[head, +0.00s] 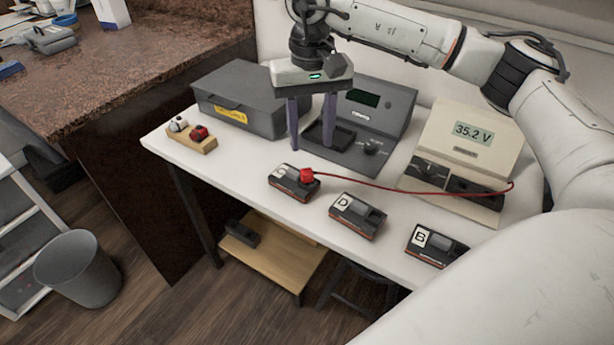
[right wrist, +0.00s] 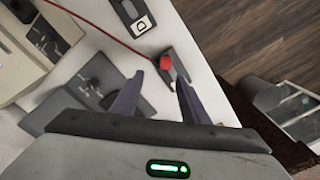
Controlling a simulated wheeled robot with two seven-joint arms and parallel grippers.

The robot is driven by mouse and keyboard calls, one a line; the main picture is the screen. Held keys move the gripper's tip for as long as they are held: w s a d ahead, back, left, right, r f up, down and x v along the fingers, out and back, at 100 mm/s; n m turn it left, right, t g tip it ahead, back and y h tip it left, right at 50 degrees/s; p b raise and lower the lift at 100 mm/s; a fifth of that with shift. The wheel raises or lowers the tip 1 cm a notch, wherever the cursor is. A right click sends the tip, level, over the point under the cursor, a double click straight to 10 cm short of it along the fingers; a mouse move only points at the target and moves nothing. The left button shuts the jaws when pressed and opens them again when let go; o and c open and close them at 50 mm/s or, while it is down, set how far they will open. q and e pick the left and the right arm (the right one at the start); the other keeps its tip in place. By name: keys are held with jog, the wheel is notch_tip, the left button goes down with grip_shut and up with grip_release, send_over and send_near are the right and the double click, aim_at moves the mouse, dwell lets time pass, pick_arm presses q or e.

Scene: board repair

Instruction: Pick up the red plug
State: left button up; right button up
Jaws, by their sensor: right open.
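The red plug (head: 306,175) sits on top of the small dark module marked C (head: 291,188), and a red cable runs from it to the right. In the right wrist view the red plug (right wrist: 165,62) shows just beyond and between the fingertips. My right gripper (head: 311,146) is open and empty, pointing down above the table behind module C. It is apart from the plug. In the right wrist view its two fingers (right wrist: 160,84) are spread wide. My left gripper is not in view.
Modules D (head: 358,217) and B (head: 437,246) stand to the right along the table's front. Behind are a beige meter reading 35.2 V (head: 470,140), a dark grey device (head: 378,112) and a grey box (head: 245,95). A wooden block (head: 192,141) holds a white and a red piece.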

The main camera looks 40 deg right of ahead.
aim_at(307, 171)
jog(key=f, duration=0.5)
jog(key=a+f, duration=0.1)
jog(key=f, duration=0.1)
jog(key=shift+s+a+f, duration=0.1)
jog(key=shift+s+f, duration=0.1)
jog(key=shift+f, duration=0.05)
grip_shut()
